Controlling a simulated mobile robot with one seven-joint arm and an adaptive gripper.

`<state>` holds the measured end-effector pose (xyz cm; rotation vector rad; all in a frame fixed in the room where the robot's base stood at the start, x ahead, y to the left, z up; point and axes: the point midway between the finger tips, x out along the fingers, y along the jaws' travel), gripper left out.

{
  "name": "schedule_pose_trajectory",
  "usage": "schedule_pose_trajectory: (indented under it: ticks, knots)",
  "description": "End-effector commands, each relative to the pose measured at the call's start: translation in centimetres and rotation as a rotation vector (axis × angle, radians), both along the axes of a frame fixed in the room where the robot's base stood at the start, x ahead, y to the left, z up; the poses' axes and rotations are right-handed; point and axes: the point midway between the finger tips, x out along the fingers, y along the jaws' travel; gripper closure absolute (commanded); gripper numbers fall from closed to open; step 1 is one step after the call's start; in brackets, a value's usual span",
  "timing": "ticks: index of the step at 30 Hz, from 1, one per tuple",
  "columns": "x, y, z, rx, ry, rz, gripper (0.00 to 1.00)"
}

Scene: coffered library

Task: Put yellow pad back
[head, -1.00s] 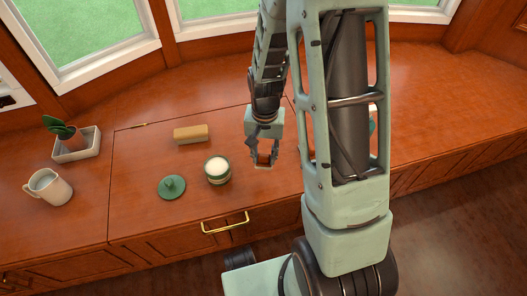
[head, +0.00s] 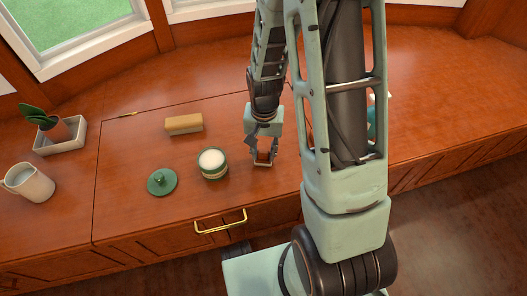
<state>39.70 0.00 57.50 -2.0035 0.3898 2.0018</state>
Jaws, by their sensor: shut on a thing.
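My gripper (head: 263,161) points down over the wooden counter, just right of the open jar. Its fingers are shut on a thin pale strip (head: 262,164) at the fingertips, which looks like the pad seen edge-on. Its colour is hard to tell at this size. The green jar (head: 213,173) with a pale band stands upright and uncovered, with a white round top surface showing inside. The green lid (head: 162,182) with a knob lies on the counter, left of the jar. A tan-yellow block (head: 184,124) lies behind the jar, apart from my gripper.
A white mug (head: 29,183) and a potted plant in a white tray (head: 73,145) stand at the left. A brass drawer handle (head: 220,222) is on the counter's front. My arm hides part of a teal and white thing (head: 372,120) at the right. Windows rise behind.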

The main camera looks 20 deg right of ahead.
Motion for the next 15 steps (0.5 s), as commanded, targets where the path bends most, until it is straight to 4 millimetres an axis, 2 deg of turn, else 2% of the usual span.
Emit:
schedule_pose_trajectory:
  ticks: [4, 5, 9, 15]
  knots:
    - [0.02, 0.00, -0.39, 0.000, 0.000, 0.000, 0.95]
    - [0.03, -0.01, -0.39, 0.000, 0.000, 0.000, 0.72]
    - [0.03, -0.01, -0.28, 0.000, 0.000, 0.000, 0.56]
    - [0.02, -0.02, -0.28, 0.000, 0.000, 0.000, 0.55]
